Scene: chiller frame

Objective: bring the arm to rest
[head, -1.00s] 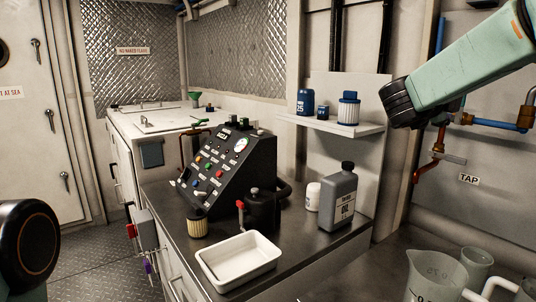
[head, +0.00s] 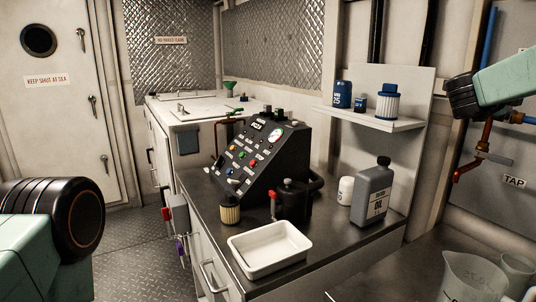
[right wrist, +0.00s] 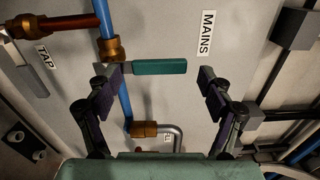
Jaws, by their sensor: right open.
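My right gripper (right wrist: 158,88) is open and empty in the right wrist view, its two fingers spread apart. Beyond them is a green lever handle (right wrist: 160,67) on a blue pipe (right wrist: 122,88), by the MAINS label (right wrist: 207,33). The handle shows in the gap between the fingers; I cannot tell how far off it is. In the head view only links of my right arm (head: 500,85) show at the upper right, in front of the TAP wall. My left arm (head: 65,220) shows at the lower left as a black joint and green links. Its gripper is out of view.
The dark bench holds a white tray (head: 268,261), a control panel (head: 258,160), a grey oil bottle (head: 372,191) and a black pot (head: 294,201). A shelf (head: 375,120) carries blue containers. Clear jugs (head: 470,277) stand lower right. Floor (head: 130,250) is open at left.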

